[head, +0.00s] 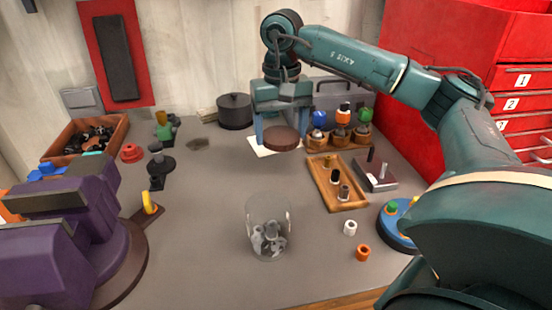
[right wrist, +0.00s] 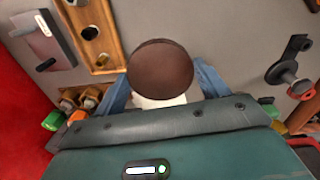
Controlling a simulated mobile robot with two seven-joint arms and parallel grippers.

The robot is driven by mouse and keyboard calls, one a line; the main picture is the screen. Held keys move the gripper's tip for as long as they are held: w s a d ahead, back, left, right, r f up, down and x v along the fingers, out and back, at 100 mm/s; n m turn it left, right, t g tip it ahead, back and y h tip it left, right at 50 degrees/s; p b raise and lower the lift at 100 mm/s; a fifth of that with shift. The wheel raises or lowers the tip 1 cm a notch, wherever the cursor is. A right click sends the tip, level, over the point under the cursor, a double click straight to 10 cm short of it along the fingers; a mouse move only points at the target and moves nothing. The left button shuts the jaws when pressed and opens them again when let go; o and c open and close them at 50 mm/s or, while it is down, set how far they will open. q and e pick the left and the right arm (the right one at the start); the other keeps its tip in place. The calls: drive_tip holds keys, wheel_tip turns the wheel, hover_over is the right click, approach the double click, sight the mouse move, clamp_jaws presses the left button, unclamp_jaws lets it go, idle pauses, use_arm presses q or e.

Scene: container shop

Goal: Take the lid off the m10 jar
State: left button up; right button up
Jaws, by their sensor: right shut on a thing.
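A clear glass jar (head: 254,232) stands upright and open at the top near the front middle of the bench, with grey metal pieces inside. My right gripper (head: 281,132) is shut on a round brown lid (head: 282,138) and holds it above the bench, behind the jar and apart from it. The lid also shows in the right wrist view (right wrist: 160,68), between the blue fingers. The label on the jar cannot be read. My left gripper does not show in either view.
A wooden tray (head: 352,204) with pegs lies right of the jar. A white nut (head: 350,228) and an orange nut (head: 363,253) lie nearby. A purple vise (head: 62,235) fills the left front. A black pot (head: 235,110) stands behind.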

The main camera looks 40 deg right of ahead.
hover_over(281, 178)
wheel_tip(281, 178, down, 6)
drive_tip(key=shift+r, duration=0.25)
drive_tip(key=shift+f+p, duration=0.4)
drive_tip(key=shift+f, duration=1.75)
drive_tip(key=shift+f, duration=0.1)
drive_tip(key=shift+f, duration=0.15)
drive_tip(key=o, duration=1.1)
drive_tip(key=shift+c, duration=0.2)
wheel_tip(281, 178, up, 13)
drive_tip(key=shift+f+b, duration=0.2)
drive_tip(key=shift+b, duration=0.3)
